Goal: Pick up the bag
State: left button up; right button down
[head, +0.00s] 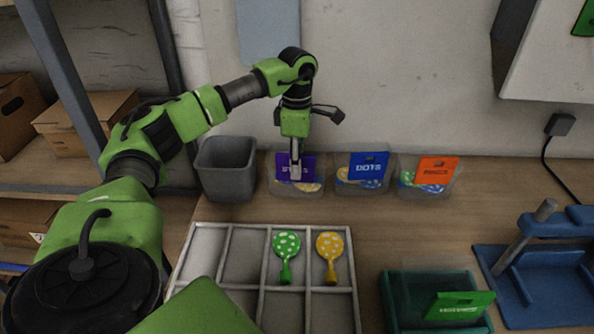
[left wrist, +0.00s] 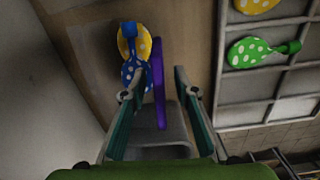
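A row of clear containers with coloured header cards stands against the wall. One has a purple card (head: 283,165), one a blue card reading DOTS (head: 368,166), and one an orange card (head: 437,170). My left gripper (head: 295,170) points down at the purple card in the head view. In the left wrist view my left gripper (left wrist: 154,95) is open, and the purple card (left wrist: 158,70) stands edge-on between its fingers, with gaps on both sides. My right gripper is out of view.
A grey bin (head: 226,170) stands just left of the row. A green-card container (head: 458,307) and a blue press (head: 540,280) stand at right.

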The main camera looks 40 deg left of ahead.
aim_at(297, 181)
pick_arm(q)
jog(key=shift+f, duration=1.6)
grip_shut()
jog(key=shift+r, duration=0.15)
